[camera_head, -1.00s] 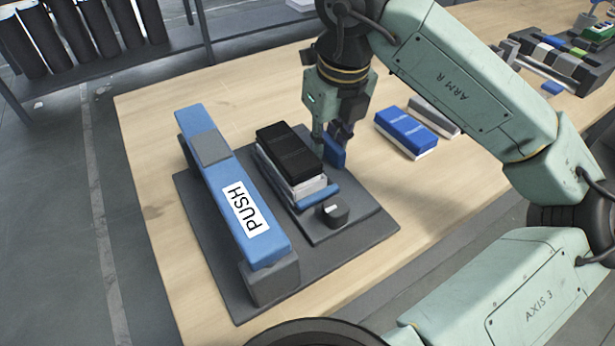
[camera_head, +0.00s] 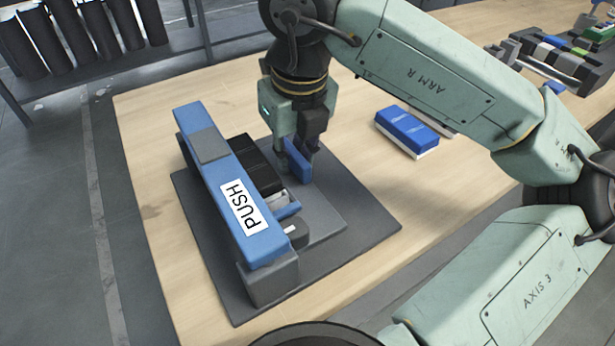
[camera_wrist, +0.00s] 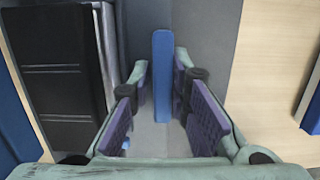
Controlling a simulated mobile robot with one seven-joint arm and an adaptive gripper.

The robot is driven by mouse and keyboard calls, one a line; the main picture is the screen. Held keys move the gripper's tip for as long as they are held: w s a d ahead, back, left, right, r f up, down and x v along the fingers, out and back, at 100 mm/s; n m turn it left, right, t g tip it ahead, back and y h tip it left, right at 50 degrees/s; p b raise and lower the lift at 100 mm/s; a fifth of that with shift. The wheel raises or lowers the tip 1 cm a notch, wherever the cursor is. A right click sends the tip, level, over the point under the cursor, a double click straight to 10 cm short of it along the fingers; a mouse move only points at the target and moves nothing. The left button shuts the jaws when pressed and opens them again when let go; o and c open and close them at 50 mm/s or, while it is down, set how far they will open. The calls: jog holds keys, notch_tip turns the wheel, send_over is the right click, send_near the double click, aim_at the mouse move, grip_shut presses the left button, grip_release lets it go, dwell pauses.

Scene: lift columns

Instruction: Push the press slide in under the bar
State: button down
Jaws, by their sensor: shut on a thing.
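The press has a blue bar (camera_head: 266,246) with a "PUSH" label, spanning a dark base plate (camera_head: 370,222). The grey press slide (camera_head: 325,212) lies on that plate, its left part hidden behind the bar. It carries a black-topped stack (camera_head: 262,178), now partly hidden by the bar, and an upright blue handle (camera_head: 299,167) on its right. My gripper (camera_head: 297,158) is shut on this handle, pointing down. In the wrist view the handle (camera_wrist: 162,75) stands between the purple finger pads, and the black stack (camera_wrist: 55,75) is to the left.
A blue-and-white block (camera_head: 407,131) lies on the wooden table right of the press. A rack of small parts (camera_head: 560,62) stands at the far right. The table between press and block is clear. Black cylinders (camera_head: 85,25) stand on a shelf at the far left.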

jog(key=shift+s+a+f+b, duration=0.15)
jog(key=shift+s+a+f, duration=0.05)
jog(key=shift+s+a, duration=0.7)
jog(key=shift+s+a+f+b, duration=0.2)
jog(key=shift+s+a, duration=0.45)
jog(key=shift+a, duration=0.3)
jog(key=c, duration=1.7)
grip_release()
jog(key=shift+w+f, duration=0.1)
jog(key=shift+r, duration=0.2)
jog(key=shift+w+r+p, duration=0.1)
jog(key=shift+r+p, duration=2.05)
jog(key=shift+r, duration=1.4)
